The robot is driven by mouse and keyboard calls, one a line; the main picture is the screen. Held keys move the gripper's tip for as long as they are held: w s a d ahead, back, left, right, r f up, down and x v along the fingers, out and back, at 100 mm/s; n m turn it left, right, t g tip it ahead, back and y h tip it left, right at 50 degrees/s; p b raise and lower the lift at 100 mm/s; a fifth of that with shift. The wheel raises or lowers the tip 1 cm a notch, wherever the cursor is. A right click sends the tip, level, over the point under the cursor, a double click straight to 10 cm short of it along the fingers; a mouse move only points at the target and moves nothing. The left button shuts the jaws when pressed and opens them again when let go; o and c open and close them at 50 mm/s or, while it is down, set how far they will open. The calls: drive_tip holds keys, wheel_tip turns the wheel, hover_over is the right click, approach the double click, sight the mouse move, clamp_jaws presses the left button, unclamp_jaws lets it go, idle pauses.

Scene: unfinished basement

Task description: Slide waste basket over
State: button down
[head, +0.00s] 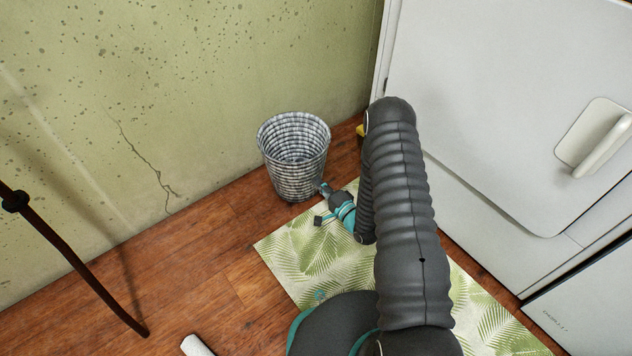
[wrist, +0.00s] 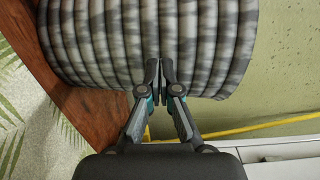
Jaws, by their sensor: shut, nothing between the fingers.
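The waste basket (head: 295,165) is a round, ribbed, grey-and-white woven basket that stands upright and looks empty. It is on the wooden floor near the wall, by the corner of the leaf-pattern mat. In the wrist view the basket's ribbed side (wrist: 150,40) fills the upper middle. My gripper (head: 324,188) is low at the basket's right side. In the wrist view the gripper's fingers (wrist: 158,72) are shut together with nothing between them, and their tips are at the basket's side. I cannot tell for certain whether they touch it.
A green-yellow speckled wall (head: 180,90) runs behind the basket. A white refrigerator-like cabinet (head: 490,100) stands at right. The leaf-pattern mat (head: 290,255) lies under my arm. A dark thin pole (head: 75,260) is at left. Wooden floor (head: 190,260) left of the basket is clear.

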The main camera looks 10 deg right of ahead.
drive_tip(key=v, duration=1.2)
drive_tip(key=shift+s+p, duration=0.25)
drive_tip(key=shift+p, duration=0.15)
